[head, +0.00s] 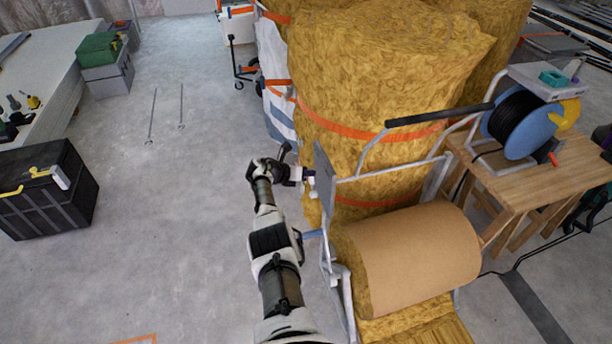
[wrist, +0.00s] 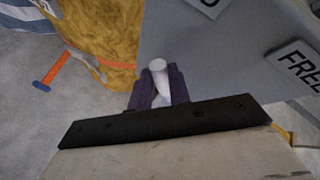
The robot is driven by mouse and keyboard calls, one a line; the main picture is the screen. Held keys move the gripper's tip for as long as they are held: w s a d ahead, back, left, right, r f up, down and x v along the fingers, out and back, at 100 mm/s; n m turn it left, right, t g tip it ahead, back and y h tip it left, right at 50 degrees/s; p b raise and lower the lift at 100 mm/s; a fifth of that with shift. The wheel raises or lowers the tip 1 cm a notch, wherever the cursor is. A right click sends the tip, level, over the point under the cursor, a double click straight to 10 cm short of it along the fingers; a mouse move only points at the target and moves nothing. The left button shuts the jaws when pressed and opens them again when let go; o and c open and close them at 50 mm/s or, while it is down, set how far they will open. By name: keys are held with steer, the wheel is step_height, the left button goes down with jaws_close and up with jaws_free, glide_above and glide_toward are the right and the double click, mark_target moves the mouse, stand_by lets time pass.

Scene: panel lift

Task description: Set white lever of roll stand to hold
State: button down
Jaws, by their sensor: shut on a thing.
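The roll stand (head: 390,172) is a pale metal frame around a big brown paper-faced roll (head: 425,252). A grey plate (head: 323,170) stands on its left side. In the wrist view the grey plate (wrist: 225,60) fills the upper right. It carries a label reading FREE (wrist: 302,64) at the right and another label (wrist: 207,4), cut off by the top edge. The white lever (wrist: 158,66) sticks out between the dark fingers of my gripper (wrist: 158,88), which is shut on it. In the head view my gripper (head: 300,174) is at the plate's left face, and the lever is mostly hidden.
Tall yellow insulation bundles (head: 375,80) with orange straps stand behind the stand. A wooden table (head: 545,160) with a blue cable reel (head: 515,125) is at the right. A black case (head: 45,195) is at the far left.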

stand_by(0.3)
steer(key=c, duration=1.6)
jaws_free()
steer(key=shift+f, duration=0.1)
steer(key=p+v, duration=0.5)
steer(key=v, duration=0.8)
steer(key=shift+s+a+r, duration=0.1)
steer(key=shift+a+r, duration=0.2)
steer(key=shift+a, duration=0.05)
